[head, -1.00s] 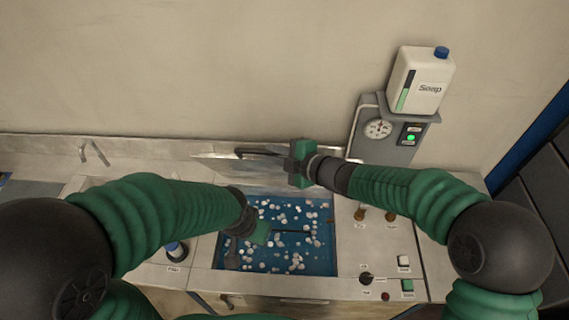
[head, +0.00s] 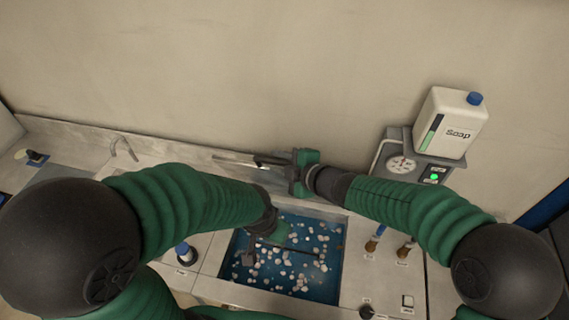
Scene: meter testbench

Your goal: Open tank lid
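The tank (head: 327,283) is uncovered, and its blue inside shows with many small white pieces. The tank lid (head: 232,160) stands raised at the tank's back edge, seen almost edge-on, with a dark handle bar (head: 268,159) along it. My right gripper (head: 292,174) is at the right end of this bar; it hides that part, and I cannot tell whether its fingers are closed on it. My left gripper (head: 262,247) points down over the left part of the tank, its fingers dark against the blue; its opening is unclear.
A soap bottle (head: 452,122) sits on a grey unit with a dial gauge (head: 401,165) and a green light at the back right. Knobs (head: 376,240) stand right of the tank. A blue-topped knob (head: 184,252) is left of it. A tap (head: 124,147) is farther left. The wall is close behind.

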